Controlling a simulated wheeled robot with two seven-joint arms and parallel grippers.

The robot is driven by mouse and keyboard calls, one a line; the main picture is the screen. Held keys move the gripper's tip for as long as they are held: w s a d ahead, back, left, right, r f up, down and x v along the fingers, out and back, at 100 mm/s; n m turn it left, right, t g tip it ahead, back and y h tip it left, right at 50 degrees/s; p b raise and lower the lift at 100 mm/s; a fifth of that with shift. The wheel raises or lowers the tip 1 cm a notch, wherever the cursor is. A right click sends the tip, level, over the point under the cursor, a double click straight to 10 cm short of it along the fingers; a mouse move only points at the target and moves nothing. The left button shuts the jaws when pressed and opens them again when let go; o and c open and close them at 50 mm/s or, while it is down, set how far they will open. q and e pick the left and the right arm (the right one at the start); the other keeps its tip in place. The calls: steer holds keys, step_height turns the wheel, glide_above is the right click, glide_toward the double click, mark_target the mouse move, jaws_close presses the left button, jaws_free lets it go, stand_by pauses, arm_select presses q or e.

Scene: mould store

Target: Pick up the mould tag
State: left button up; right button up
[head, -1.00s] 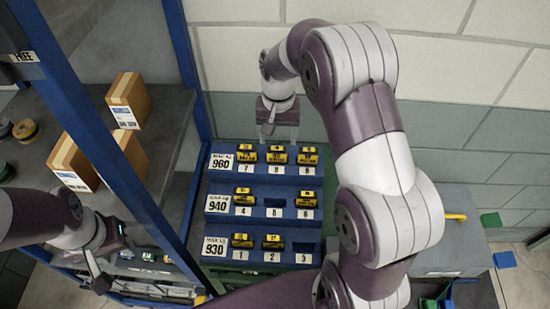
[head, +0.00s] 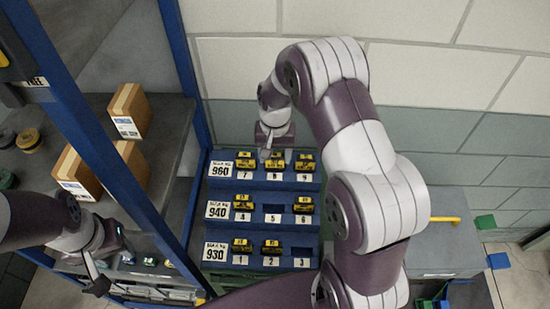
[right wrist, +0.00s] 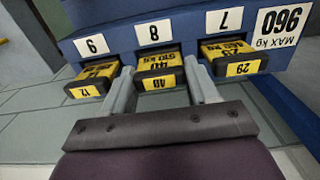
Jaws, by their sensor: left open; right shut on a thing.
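The mould tags are yellow and black blocks in a blue stepped rack (head: 230,188). My right gripper (head: 276,157) is at the top row and is shut on the middle tag, marked 40 (right wrist: 158,72), at position 8. The tag is still at its slot in the right wrist view, a finger on each side. Tag 29 (right wrist: 232,58) at position 7 and tag 12 (right wrist: 92,80) at position 9 flank it. My left gripper (head: 108,272) is open and empty at the lower left, away from the rack.
Lower rows hold more tags (head: 243,201); slots 5 and 3 are empty. A blue-posted shelf (head: 175,110) with cardboard boxes (head: 130,110) stands on the left. A grey cabinet (head: 435,250) with a yellow handle is on the right. A block wall (head: 440,90) is close behind.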

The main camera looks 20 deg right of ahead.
steer(key=shift+r, duration=0.3)
step_height(320, 180, up, 3)
steer(key=shift+w+f+b, duration=0.1)
steer(key=shift+b, duration=1.05)
steer(key=s+d+r+b, duration=0.2)
steer(key=s+d+r, duration=0.4)
steer(key=s, duration=0.4)
steer(key=shift+d+r, duration=0.2)
steer(key=shift+r, duration=0.55)
steer(key=shift+r+p, duration=0.45)
steer(key=shift+p, duration=0.1)
